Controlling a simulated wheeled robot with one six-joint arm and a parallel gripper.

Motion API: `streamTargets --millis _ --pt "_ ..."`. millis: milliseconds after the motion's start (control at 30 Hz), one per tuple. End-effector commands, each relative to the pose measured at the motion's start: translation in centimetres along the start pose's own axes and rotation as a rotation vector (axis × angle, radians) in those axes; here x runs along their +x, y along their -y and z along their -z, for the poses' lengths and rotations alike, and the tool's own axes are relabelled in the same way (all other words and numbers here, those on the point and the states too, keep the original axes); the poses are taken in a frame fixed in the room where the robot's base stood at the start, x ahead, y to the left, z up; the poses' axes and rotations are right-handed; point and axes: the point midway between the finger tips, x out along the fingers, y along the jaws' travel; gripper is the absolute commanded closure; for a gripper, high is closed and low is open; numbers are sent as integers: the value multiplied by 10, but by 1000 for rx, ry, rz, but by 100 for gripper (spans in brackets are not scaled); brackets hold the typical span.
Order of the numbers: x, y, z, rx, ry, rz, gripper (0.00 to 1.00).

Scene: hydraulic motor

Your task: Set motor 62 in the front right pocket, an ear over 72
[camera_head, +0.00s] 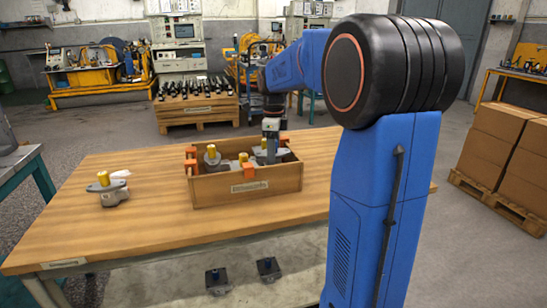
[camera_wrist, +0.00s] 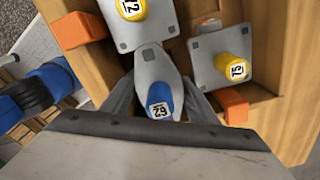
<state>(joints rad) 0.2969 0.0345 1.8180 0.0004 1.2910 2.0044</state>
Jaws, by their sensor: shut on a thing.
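Motor 62, a grey casting with a blue shaft end (camera_wrist: 159,101), is between the fingers of my gripper (camera_wrist: 158,108). My gripper also shows above the crate's right part in the head view (camera_head: 271,128). The motor's rounded ear, with a bolt hole, points up in the wrist view and overlaps the edge of a square flange with a yellow shaft (camera_wrist: 130,8); whether they touch, I cannot tell. Another yellow-shafted motor (camera_wrist: 232,67) stands to the right, its label resembling 72. The wooden crate (camera_head: 207,189) has orange corner blocks. The held motor's underside is hidden.
The crate walls and orange blocks (camera_wrist: 233,106) lie close around my fingers. The table's left front is clear.

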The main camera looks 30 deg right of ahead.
Motion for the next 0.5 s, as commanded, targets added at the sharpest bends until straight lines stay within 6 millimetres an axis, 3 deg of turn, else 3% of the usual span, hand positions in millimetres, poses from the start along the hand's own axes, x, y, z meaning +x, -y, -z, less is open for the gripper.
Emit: streamTargets --millis 500 --pt "3 0 0 0 1 2 100"
